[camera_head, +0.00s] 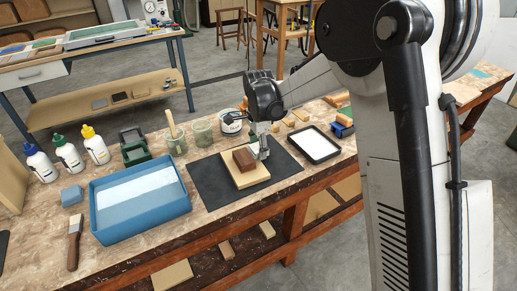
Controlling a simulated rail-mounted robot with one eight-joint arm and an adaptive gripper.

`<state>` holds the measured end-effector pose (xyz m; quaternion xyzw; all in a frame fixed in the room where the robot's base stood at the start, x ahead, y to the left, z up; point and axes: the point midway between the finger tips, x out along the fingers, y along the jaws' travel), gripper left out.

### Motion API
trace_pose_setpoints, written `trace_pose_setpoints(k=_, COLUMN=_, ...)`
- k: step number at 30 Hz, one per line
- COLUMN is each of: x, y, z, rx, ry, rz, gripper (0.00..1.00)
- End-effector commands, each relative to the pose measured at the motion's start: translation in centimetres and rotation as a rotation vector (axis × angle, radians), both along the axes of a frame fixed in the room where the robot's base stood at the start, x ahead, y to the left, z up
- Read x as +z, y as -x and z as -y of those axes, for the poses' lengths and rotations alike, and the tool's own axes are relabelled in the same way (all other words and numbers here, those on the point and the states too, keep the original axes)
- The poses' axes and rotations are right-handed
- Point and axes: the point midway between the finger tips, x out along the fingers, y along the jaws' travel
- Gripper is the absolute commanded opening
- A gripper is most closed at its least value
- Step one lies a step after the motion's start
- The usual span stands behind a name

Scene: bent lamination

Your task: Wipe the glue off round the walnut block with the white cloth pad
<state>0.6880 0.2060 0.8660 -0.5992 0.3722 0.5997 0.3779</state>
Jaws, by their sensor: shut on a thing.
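The walnut block (244,160) is a reddish-brown block lying on a pale wooden board (249,180). The board lies on a dark mat (209,184) on the bench. My gripper (263,155) points down at the right side of the block, low over the board's right edge. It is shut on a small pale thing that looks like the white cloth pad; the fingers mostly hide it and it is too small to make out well. I cannot tell whether it touches the block or the board. No glue can be made out at this size.
A blue tray (101,218) with a white layer inside stands left of the mat. A black tray (335,155) with a white surface lies to the right. Glass jars (202,133), a white tub (231,123) and a green clamp-like thing (134,150) stand behind. Bottles (68,156) and a brush (74,240) are at left.

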Motion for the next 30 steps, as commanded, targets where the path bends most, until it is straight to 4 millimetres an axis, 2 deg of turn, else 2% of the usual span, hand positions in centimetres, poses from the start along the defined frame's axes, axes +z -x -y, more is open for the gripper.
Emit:
trace_pose_setpoints(k=9, x=0.0, y=1.3, z=0.6, rx=0.000, ry=0.001, rz=-0.003, gripper=0.22)
trace_pose_setpoints(k=30, x=0.2, y=2.9, z=1.4, rx=0.000, ry=0.001, rz=-0.003, gripper=0.22)
